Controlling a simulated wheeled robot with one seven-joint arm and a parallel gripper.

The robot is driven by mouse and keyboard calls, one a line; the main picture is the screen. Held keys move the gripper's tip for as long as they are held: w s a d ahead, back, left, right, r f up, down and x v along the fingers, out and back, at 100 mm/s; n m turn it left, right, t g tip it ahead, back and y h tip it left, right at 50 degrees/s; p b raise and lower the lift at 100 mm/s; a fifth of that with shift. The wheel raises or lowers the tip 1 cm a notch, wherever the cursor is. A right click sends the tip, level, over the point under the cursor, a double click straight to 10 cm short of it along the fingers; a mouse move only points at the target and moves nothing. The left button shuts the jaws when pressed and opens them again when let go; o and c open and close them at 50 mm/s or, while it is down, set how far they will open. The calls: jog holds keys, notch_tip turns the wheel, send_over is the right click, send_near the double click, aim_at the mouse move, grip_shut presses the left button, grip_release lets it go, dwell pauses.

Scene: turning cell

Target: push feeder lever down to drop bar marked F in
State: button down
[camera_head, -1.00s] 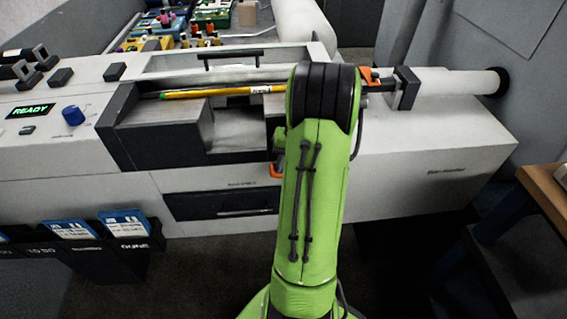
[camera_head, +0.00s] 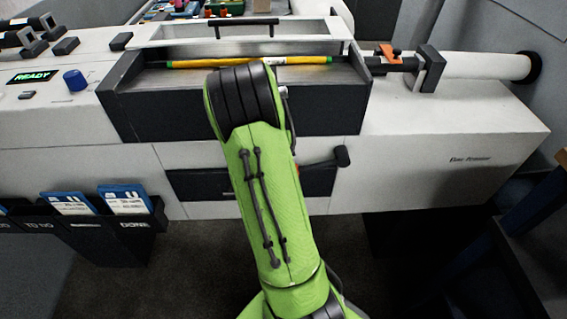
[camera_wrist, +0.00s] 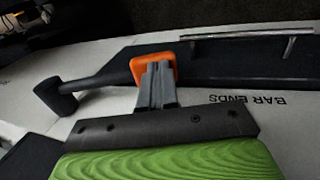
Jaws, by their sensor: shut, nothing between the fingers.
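The feeder lever (camera_head: 342,157) is a black arm with a thick black knob, sticking out to the right of my arm on the machine's front. In the wrist view the lever (camera_wrist: 95,83) runs sideways from an orange piece (camera_wrist: 151,61) to its knob at the left. My gripper (camera_wrist: 158,70) is shut and empty, its fingertips overlapping the orange piece; I cannot tell if they touch. The head view hides my gripper behind my arm. A yellow bar with green ends (camera_head: 290,60) lies along the back of the feeder tray (camera_head: 125,100). No letter is readable on it.
A dark drawer front with a bar handle (camera_wrist: 250,37) is close to my gripper, near an inverted "BAR ENDS" label. Card holders (camera_head: 128,228) hang at the left front. The control panel with a blue knob (camera_head: 76,80) reads READY (camera_head: 30,77).

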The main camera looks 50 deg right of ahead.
jog(key=shift+f, duration=0.5)
jog(key=shift+s, duration=0.1)
jog(key=shift+a+f, duration=0.15)
jog(key=w+p+v, duration=0.1)
jog(key=p+v, duration=0.3)
jog(key=v, duration=1)
jog(key=shift+a+p, duration=0.3)
jog(key=shift+p, duration=0.05)
